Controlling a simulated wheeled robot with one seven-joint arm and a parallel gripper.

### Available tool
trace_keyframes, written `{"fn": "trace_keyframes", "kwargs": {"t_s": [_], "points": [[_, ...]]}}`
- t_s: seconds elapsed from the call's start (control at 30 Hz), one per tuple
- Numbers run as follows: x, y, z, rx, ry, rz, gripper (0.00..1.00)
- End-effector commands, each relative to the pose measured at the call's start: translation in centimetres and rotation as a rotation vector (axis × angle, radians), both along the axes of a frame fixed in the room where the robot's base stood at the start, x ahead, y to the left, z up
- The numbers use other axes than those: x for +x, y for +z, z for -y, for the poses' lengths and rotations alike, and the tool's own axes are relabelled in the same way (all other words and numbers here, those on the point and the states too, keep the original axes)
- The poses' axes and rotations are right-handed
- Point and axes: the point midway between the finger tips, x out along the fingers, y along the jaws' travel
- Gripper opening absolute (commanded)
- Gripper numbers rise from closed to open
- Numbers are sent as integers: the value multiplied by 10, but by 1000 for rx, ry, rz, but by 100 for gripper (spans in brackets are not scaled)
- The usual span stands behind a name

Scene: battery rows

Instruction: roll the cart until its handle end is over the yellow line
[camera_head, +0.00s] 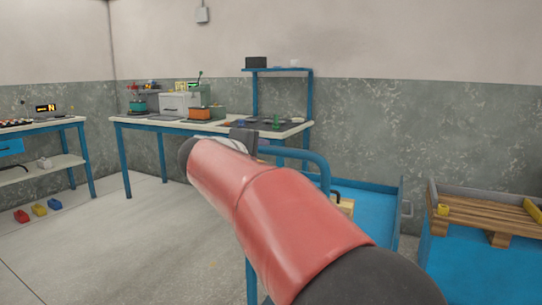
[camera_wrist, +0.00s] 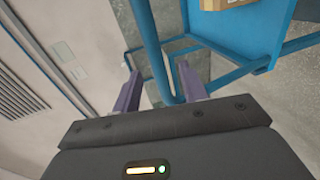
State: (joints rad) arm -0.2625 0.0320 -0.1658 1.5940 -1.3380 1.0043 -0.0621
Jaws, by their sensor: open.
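The blue cart (camera_head: 378,224) stands right of centre in the head view, partly hidden behind my red arm. Its tubular handle (camera_head: 322,165) rises at its near left end, and a cardboard box (camera_head: 346,206) sits on it. In the wrist view, my gripper (camera_wrist: 158,92) is open, with its purple fingers apart. The blue handle tube (camera_wrist: 150,45) runs between the fingers in that picture and bends to the right near the tips. I cannot tell whether the fingers touch it. No yellow line shows in either view.
A wooden pallet (camera_head: 480,214) with yellow corner pieces rests on a blue base right of the cart. A long workbench (camera_head: 165,124) with a shelf stands behind. Another bench (camera_head: 60,124) is at the left, with small coloured bins (camera_head: 39,209) beneath.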

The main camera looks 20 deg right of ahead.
Motion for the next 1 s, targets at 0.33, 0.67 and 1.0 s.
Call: {"fn": "trace_keyframes", "kwargs": {"t_s": [0.33,0.67,1.0], "points": [[32,-2,35,-31,-3,3,43],[51,-9,59,-30,0,4,43],[51,-10,60,-28,1,4,31]]}}
